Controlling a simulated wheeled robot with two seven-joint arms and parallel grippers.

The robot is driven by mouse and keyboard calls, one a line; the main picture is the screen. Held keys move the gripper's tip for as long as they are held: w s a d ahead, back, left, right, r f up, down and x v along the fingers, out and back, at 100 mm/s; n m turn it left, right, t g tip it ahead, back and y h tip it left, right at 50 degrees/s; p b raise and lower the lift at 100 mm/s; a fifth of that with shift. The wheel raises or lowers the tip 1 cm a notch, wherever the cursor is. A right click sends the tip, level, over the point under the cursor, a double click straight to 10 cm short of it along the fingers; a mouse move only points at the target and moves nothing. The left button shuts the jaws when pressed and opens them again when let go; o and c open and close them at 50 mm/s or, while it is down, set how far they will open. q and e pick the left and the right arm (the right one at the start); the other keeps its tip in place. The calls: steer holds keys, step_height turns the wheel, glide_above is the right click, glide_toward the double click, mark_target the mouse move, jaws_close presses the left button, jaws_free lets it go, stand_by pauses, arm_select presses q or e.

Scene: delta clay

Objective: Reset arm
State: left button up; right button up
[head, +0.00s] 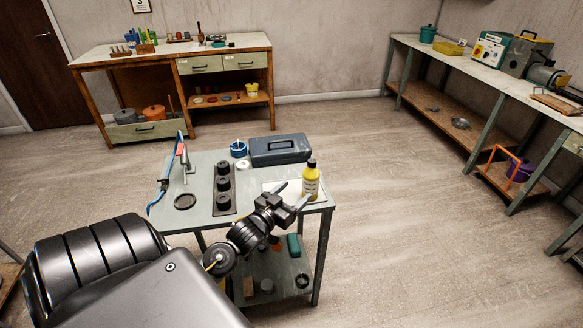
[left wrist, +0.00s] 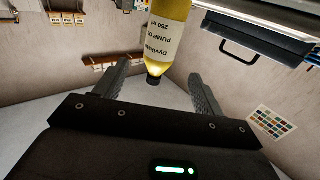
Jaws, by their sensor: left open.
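My left gripper (head: 294,196) is open at the right end of the small grey cart (head: 203,161). A yellow bottle with a dark cap and white label (head: 311,184) stands upright on the cart top, just beyond the fingers. In the left wrist view the bottle (left wrist: 162,42) appears cap-down, in line with the gap between the open fingers (left wrist: 160,88). Nothing is gripped; whether a finger touches the bottle, I cannot tell. My left arm covers the front left of the head view. My right gripper is not in view.
The cart also holds a dark toolbox (head: 280,149), a rack of black pieces (head: 223,188), a blue tape roll (head: 238,148) and a blue-framed stand (head: 181,156). Its lower shelf holds small items. A wooden bench (head: 170,62) and a long bench (head: 470,72) line the walls. Floor right of the cart is clear.

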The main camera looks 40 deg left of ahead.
arm_select(q)
steer(key=shift+s, duration=0.3)
stand_by(0.4)
